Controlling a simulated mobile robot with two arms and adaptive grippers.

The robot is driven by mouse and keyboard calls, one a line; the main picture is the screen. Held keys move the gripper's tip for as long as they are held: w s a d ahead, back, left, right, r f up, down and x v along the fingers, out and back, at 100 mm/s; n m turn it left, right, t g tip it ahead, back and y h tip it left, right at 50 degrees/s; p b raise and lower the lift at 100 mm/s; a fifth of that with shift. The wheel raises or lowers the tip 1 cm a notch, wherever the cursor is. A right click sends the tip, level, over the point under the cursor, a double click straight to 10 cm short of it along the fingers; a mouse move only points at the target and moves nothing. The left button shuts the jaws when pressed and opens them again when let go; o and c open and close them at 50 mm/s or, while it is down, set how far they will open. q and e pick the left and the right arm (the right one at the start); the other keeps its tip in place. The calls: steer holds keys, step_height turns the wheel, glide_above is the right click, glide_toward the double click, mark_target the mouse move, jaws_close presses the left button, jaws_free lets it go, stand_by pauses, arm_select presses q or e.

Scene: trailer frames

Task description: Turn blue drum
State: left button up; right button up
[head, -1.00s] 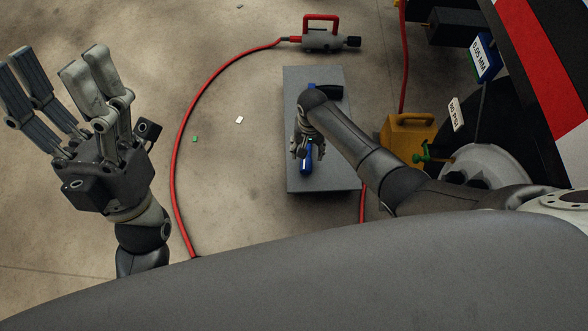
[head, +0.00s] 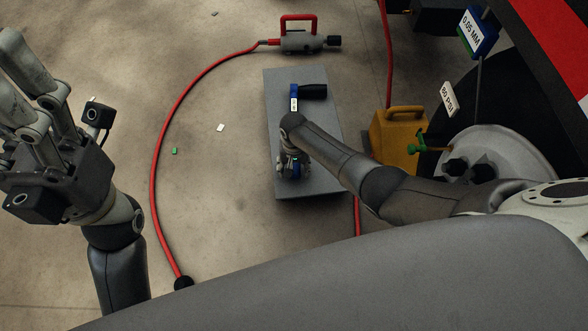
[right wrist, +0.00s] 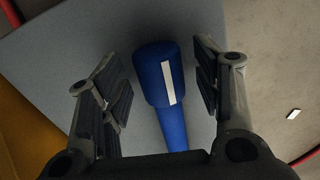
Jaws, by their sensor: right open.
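The blue drum (right wrist: 159,72) has a white stripe and a narrower blue shaft (right wrist: 171,128) in the right wrist view. My right gripper (right wrist: 162,78) is open, with its fingers on both sides of the drum and visible gaps between. In the head view my right gripper (head: 291,172) is over the near part of a grey block (head: 318,150) and hides most of the drum; a little blue shows beside the fingers. My left gripper (head: 22,105) is raised at the left, open and empty, its fingertips partly cut off.
A blue part with a white label (head: 294,98) and a black handle (head: 314,91) lie at the block's far end. A red hose (head: 157,165) curves left of it. A yellow can (head: 396,138) and a wheel hub (head: 484,155) stand right. Floor at left is mostly clear.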

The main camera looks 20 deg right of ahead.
steer(key=shift+c, duration=0.3)
steer(key=c, duration=0.9)
steer(key=shift+s+d+r+y+p, duration=0.1)
steer(key=shift+s+d+y+p, duration=0.05)
steer(key=shift+y+p, duration=0.6)
steer(key=shift+c, duration=0.2)
steer(key=shift+f+t+y+p, duration=0.2)
steer(key=shift+t+y+p, duration=0.2)
steer(key=shift+y, duration=0.15)
steer(key=o, duration=1)
steer(key=shift+d+r, duration=0.1)
steer(key=shift+r, duration=0.05)
steer(key=v, duration=0.7)
